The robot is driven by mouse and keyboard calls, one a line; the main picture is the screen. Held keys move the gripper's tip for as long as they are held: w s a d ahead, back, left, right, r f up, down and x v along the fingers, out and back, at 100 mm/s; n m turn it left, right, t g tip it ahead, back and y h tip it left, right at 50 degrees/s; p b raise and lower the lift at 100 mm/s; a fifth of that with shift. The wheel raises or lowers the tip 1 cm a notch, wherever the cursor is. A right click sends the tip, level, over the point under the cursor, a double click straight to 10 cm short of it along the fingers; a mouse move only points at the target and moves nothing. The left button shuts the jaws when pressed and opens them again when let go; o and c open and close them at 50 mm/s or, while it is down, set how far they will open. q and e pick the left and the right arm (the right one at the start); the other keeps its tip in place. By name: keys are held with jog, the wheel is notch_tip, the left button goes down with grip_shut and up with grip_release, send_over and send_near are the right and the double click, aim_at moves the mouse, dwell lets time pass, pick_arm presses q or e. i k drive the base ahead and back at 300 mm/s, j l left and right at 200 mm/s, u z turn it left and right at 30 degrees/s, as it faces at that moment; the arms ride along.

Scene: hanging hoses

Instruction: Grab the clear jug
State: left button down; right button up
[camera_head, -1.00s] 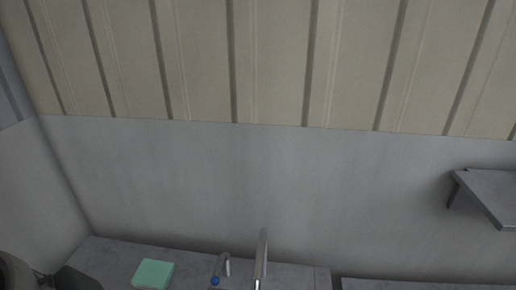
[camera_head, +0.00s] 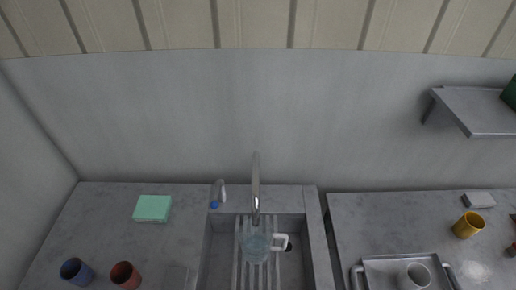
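The clear jug (camera_head: 256,247) stands in the sink (camera_head: 217,256), under the tall metal faucet (camera_head: 255,185). It looks see-through and bluish, with a white handle (camera_head: 281,242) on its right side. Neither of my grippers shows in the head view.
A blue cup (camera_head: 77,271), a red cup (camera_head: 125,275) and a green block (camera_head: 153,208) are on the left counter. A tray (camera_head: 377,266) with a white cup (camera_head: 414,276) and a yellow mug (camera_head: 468,225) are on the right counter. A metal shelf (camera_head: 478,109) juts from the wall above.

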aim_at(255, 243)
jog(key=i+j+z, duration=0.45)
jog(key=j+z, duration=0.15)
jog(key=i+j+z, duration=0.15)
jog(key=j+z, duration=0.2)
jog(key=i+j+z, duration=0.1)
jog(key=j+z, duration=0.2)
jog(key=j, duration=0.2)
